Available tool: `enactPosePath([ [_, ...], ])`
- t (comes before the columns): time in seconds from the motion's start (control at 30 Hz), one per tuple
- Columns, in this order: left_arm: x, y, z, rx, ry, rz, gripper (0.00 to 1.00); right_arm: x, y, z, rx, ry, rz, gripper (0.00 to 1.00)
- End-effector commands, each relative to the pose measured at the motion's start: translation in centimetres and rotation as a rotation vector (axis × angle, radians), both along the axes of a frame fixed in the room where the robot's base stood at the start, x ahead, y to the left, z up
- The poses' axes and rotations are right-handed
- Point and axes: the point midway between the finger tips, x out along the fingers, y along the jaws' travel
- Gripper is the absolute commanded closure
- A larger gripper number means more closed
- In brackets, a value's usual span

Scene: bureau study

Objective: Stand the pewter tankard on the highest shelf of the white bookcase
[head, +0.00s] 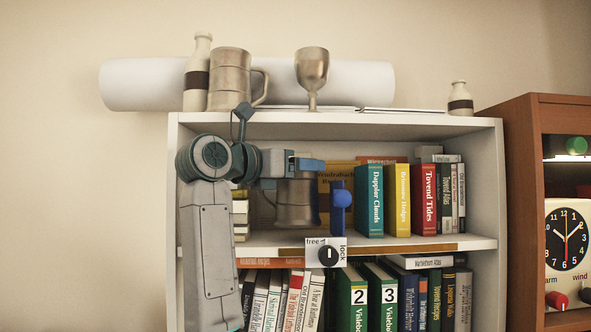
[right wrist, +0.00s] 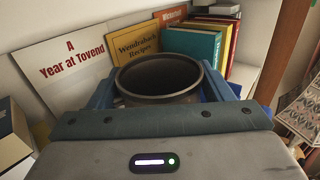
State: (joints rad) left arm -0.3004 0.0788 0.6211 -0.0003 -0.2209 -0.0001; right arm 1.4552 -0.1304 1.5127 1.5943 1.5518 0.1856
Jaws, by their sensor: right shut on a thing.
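A pewter tankard (head: 297,203) is upright inside the white bookcase (head: 174,215), above its upper inner shelf (head: 390,243); I cannot tell whether its base touches that shelf. My right gripper (head: 303,180) is shut on it. In the right wrist view the tankard's open rim (right wrist: 158,77) shows between the blue fingers of the gripper (right wrist: 160,95). The handle shows at the left in the head view. A second, similar metal tankard (head: 229,78) stands on top of the bookcase. My left gripper is not in view.
Books (head: 402,200) stand right of the held tankard, with a yellow book (right wrist: 137,43) behind. A blue upright piece (head: 341,200) and a free/lock dial (head: 328,255) are close by. A goblet (head: 312,70), bottles and a white roll (head: 145,84) are on top. A brown cabinet (head: 522,200) stands right.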

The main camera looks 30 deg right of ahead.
Motion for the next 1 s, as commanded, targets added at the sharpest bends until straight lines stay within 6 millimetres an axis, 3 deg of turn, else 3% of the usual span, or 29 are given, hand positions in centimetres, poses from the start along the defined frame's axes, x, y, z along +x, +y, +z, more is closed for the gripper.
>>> enactPosePath([
  [0.03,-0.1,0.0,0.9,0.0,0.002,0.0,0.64,0.1,0.0,-0.4,-0.001,0.003,0.002,0.81],
  [0.2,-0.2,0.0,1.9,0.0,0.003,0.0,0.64,0.1,0.1,-2.0,-0.001,0.002,0.002,0.81],
  [0.67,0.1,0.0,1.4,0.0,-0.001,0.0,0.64,0.0,0.1,-2.9,-0.001,0.001,0.001,0.81],
  [0.7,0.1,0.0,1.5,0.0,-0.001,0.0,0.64,0.0,0.1,-2.9,0.0,0.002,0.001,0.21],
  [0.8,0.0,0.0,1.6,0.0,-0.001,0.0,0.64,0.0,0.1,-2.8,0.0,0.002,0.001,0.05],
  [1.0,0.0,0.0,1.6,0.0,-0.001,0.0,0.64,0.0,0.1,-2.8,0.0,0.002,0.001,0.05],
])
